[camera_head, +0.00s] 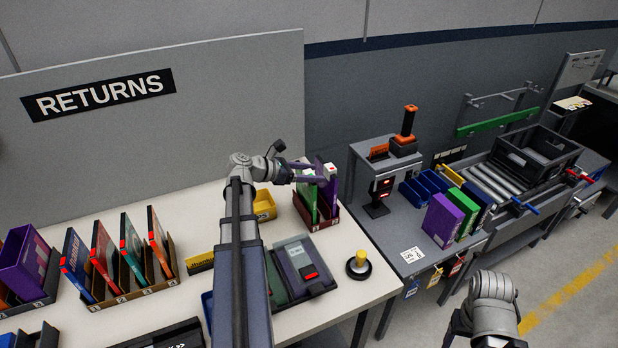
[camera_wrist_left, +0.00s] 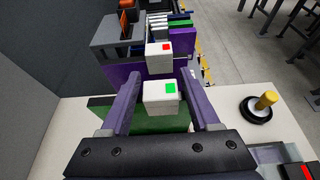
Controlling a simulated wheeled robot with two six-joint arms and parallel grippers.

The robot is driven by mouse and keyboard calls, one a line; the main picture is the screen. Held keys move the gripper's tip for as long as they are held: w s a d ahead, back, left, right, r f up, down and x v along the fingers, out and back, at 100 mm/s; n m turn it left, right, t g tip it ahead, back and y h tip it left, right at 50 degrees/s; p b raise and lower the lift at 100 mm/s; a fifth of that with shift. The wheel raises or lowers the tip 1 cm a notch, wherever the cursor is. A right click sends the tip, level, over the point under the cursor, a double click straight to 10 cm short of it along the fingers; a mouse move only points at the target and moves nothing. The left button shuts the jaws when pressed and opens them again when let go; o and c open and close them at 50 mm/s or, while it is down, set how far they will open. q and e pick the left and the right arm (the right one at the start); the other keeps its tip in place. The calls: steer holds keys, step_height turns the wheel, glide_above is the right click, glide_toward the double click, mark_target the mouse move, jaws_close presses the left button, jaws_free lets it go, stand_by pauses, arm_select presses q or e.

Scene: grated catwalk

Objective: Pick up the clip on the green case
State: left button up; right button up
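The clip on the green case (camera_wrist_left: 160,97) is a white block with a green mark, sitting on the top edge of the green case (camera_wrist_left: 110,104). The green case also shows in the head view (camera_head: 307,207), upright in a dark red holder. My left gripper (camera_wrist_left: 160,75) is open, with one purple finger on each side of this clip. I cannot tell whether the fingers touch it. Just beyond, a similar white clip with a red mark (camera_wrist_left: 158,58) sits on a purple case (camera_wrist_left: 128,77). Only part of my right arm shows at the bottom right; its fingers are out of view.
A yellow bin (camera_head: 264,206) stands left of the holder. A dark tablet-like device (camera_head: 303,264) and a yellow-knobbed stamp (camera_head: 359,264) lie in front. The RETURNS panel (camera_head: 150,120) rises behind. A second bench (camera_head: 409,258) stands to the right.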

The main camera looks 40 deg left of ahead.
arm_select(q)
jaws_close()
steer(key=shift+r, duration=0.15)
stand_by(0.4)
